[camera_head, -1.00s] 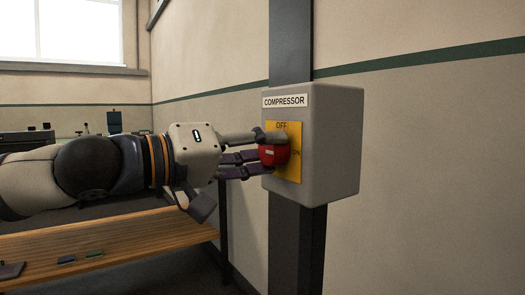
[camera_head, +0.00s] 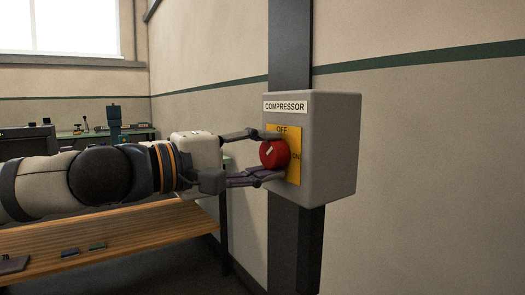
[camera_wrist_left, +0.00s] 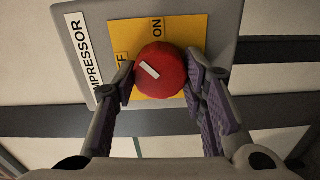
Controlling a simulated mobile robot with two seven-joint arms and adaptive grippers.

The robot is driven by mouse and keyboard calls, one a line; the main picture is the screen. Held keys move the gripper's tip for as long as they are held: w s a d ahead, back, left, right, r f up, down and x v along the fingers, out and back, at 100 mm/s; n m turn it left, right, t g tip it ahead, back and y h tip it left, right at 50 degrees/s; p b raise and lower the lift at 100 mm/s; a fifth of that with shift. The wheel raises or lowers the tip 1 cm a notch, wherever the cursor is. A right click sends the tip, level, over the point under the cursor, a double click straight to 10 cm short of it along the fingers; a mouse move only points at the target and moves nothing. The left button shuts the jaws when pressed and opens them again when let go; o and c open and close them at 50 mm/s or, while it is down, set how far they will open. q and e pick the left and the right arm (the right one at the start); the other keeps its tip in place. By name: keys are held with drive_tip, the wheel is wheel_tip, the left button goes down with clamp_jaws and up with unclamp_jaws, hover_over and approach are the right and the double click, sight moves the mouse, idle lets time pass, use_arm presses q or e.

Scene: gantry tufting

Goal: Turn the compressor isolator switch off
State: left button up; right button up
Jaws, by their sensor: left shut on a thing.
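The red switch knob (camera_head: 274,155) sits on a yellow plate (camera_head: 292,172) on the front of the grey box labelled COMPRESSOR (camera_head: 329,150). The plate reads OFF at the top and ON at the right. My left gripper (camera_head: 267,156) comes from the left and is shut on the knob, with fingers above and below it. In the left wrist view the knob (camera_wrist_left: 161,72) lies between the fingers, and its white mark runs diagonally. In the head view the mark also slants, between the OFF and ON directions. The fingers partly cover the plate. My right gripper is not in view.
The box is fixed to a dark vertical post (camera_head: 289,52) against the beige wall (camera_head: 430,170). A wooden bench (camera_head: 130,229) with small items stands below my left arm. Green worktops with equipment are at the back left. The space right of the box is clear.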

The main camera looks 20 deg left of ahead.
use_arm(q)
drive_tip(key=n, duration=0.4)
drive_tip(key=shift+n, duration=2.8)
drive_tip(key=o, duration=1.2)
drive_tip(key=shift+c, duration=0.2)
drive_tip(key=v, duration=1.2)
